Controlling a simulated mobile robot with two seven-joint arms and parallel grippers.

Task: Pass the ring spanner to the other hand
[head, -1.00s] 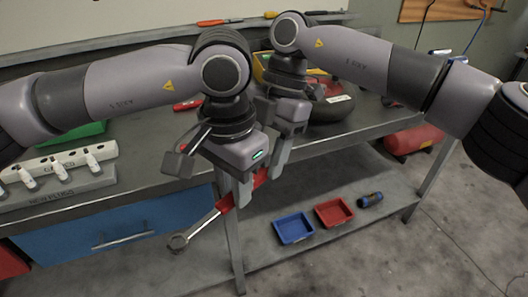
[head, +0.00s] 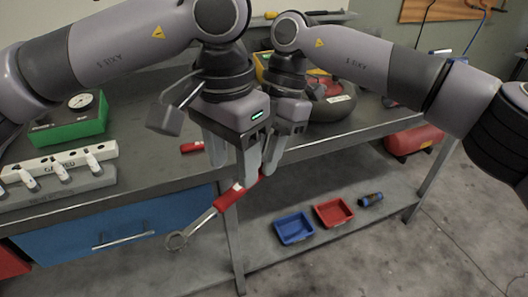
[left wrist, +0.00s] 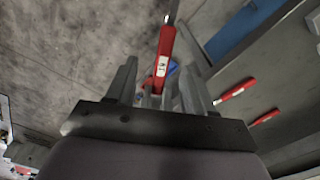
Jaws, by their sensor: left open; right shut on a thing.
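The ring spanner has a red handle (head: 229,199) and a bare metal ring end (head: 177,240). It hangs slanted in front of the bench, ring end down to the left. My right gripper (head: 268,172) is shut on the upper end of the handle, partly hidden behind my left gripper. My left gripper (head: 232,168) is open, with its fingers apart, just above the handle. In the left wrist view, the red handle (left wrist: 164,58) shows between the open fingers of my left gripper (left wrist: 158,75), and the fingers of my right gripper show behind it.
The workbench (head: 150,190) lies behind the spanner. It carries a green box with a dial (head: 72,115), a socket rack (head: 60,175) and a red-handled tool (head: 192,147). A blue tray (head: 293,229) and a red tray (head: 333,212) stand on the lower shelf.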

